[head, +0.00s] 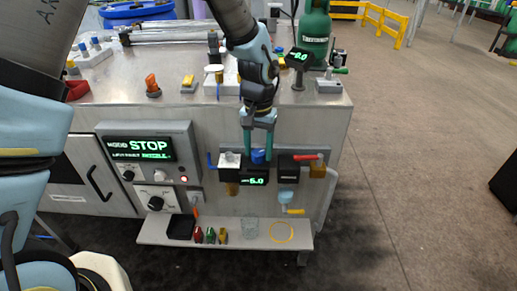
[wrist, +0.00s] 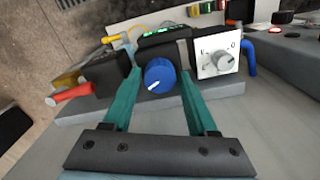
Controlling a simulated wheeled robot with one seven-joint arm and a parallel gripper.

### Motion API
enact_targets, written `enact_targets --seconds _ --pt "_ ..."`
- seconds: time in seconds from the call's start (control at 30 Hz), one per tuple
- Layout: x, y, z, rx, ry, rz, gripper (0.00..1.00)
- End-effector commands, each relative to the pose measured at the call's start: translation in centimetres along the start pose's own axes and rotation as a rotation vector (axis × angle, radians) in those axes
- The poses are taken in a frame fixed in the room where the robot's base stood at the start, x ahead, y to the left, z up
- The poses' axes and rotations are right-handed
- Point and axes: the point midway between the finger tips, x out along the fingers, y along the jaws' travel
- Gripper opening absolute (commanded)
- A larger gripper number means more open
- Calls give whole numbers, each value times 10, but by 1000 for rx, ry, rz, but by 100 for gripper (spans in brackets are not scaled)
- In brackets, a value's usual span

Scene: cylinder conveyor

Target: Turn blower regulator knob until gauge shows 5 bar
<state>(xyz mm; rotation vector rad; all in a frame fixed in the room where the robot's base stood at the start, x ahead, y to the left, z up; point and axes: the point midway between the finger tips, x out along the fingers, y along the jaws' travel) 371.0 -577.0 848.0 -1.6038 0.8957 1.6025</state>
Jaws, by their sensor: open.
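The blue regulator knob (head: 258,157) sits on the panel front, above a small black gauge display (head: 255,178) with green digits. The digits look like 6.0, but they are too small to be sure. In the wrist view the knob (wrist: 158,78) is round and ribbed with a white pointer mark toward the lower left. My gripper (head: 258,147) is open, pointing down at the knob. In the wrist view its teal fingers (wrist: 158,85) stand on either side of the knob, with visible gaps. The gauge (wrist: 157,30) shows only as a green strip there.
A white rotary switch (head: 229,160) is left of the knob. A black valve block with a red lever (head: 305,157) is right of it. A STOP display (head: 141,149) is farther left. A shelf (head: 160,232) below holds a glass and small items.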

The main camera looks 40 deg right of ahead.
Motion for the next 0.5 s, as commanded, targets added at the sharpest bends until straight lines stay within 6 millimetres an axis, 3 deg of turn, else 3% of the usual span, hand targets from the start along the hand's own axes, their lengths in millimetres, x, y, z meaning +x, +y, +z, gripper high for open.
enact_targets --seconds 0.17,0.5 --pt "-15 0 -1 -1 4 0 58" --pt "-80 0 -1 0 5 1 58"
